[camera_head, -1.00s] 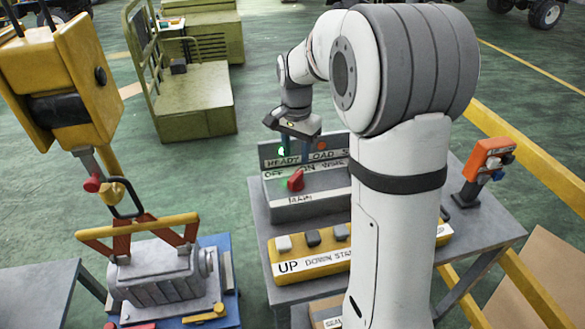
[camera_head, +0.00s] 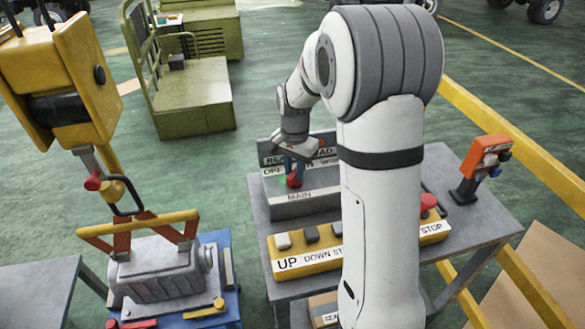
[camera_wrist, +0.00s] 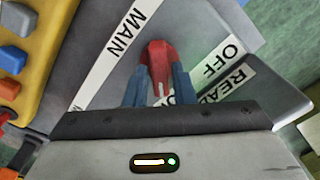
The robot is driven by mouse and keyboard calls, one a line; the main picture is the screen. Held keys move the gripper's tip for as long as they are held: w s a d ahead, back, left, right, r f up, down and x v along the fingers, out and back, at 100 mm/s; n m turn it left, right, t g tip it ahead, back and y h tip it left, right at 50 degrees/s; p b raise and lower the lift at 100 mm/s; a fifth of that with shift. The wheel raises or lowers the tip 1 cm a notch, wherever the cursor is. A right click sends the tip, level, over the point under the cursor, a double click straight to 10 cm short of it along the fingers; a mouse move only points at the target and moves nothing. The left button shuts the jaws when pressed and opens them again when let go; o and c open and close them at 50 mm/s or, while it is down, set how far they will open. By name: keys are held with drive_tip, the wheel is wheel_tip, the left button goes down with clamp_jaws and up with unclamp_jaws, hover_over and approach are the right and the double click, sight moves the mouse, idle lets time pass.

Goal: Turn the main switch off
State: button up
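The main switch is a red knob (camera_head: 295,180) on the sloped face of a grey box (camera_head: 305,206) labelled MAIN, with OFF and ON labels above it. My gripper (camera_head: 293,172) is down at the knob, its blue fingers on either side of it. In the wrist view the red knob (camera_wrist: 160,62) sits between the two fingertips (camera_wrist: 160,85), which appear to touch its sides. The knob's handle points along the gap between the fingers. The ON label is partly hidden by my gripper.
A yellow button panel (camera_head: 300,262) with UP, DOWN and STOP labels lies in front of the box. An orange pendant (camera_head: 485,157) stands at the table's right. A yellow hoist hook (camera_head: 118,195) holds a grey motor (camera_head: 160,275) at the left.

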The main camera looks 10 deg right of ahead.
clamp_jaws()
drive_tip(key=shift+a, duration=0.1)
drive_tip(key=shift+n, duration=0.3)
drive_tip(key=n+b, duration=0.1)
drive_tip(key=n, duration=0.3)
drive_tip(key=n+b, duration=0.1)
drive_tip(key=n, duration=0.5)
drive_tip(key=shift+n+b, duration=0.4)
drive_tip(key=n, duration=0.6)
drive_tip(key=shift+w+r+b, duration=0.1)
drive_tip(key=shift+r+b, duration=0.05)
drive_tip(key=shift+b, duration=0.25)
drive_tip(key=shift+n, duration=0.4)
drive_tip(key=shift+o, duration=1.9)
unclamp_jaws()
